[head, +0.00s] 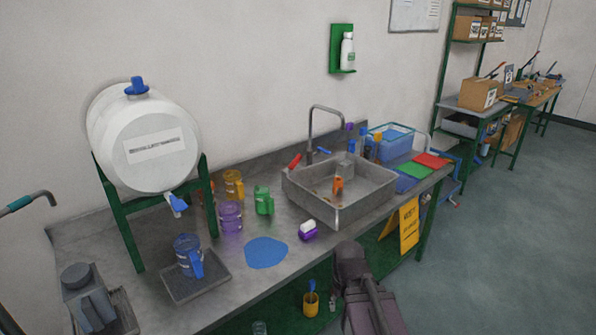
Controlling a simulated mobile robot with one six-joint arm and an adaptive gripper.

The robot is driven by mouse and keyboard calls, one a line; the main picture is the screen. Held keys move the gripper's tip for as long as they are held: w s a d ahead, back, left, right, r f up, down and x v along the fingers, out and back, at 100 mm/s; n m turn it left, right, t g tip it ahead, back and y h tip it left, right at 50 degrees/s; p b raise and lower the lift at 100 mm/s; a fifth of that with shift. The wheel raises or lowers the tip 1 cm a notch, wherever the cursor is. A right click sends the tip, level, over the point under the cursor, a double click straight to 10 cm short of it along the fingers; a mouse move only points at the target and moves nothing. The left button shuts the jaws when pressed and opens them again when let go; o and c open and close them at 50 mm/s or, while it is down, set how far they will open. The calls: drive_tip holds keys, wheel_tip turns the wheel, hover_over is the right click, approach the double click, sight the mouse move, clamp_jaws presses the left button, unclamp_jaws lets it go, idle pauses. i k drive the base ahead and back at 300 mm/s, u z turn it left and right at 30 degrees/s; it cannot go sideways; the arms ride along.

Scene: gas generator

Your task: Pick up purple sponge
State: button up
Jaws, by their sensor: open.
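A purple and white block that looks like the purple sponge (308,230) lies on the grey metal counter (225,292), just left of the sink's front corner. Its purple part is below and its white part is on top. It is clear of other things. Part of my own arm rises from the bottom of the head view, to the right of the sponge and in front of the counter's edge. I cannot make out any gripper fingers there, and nothing touches the sponge.
A blue flat patch (265,252) lies left of the sponge. The sink (340,190) with its curved tap is behind right. Purple (230,217), green (264,201) and yellow (233,184) mugs stand behind left. A blue jug (188,254) sits on a tray below the white barrel (145,140).

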sight(308, 230)
drive_tip(key=k, duration=0.15)
drive_tip(key=z, duration=0.15)
drive_tip(key=i, duration=1.2)
drive_tip(key=u, duration=0.3)
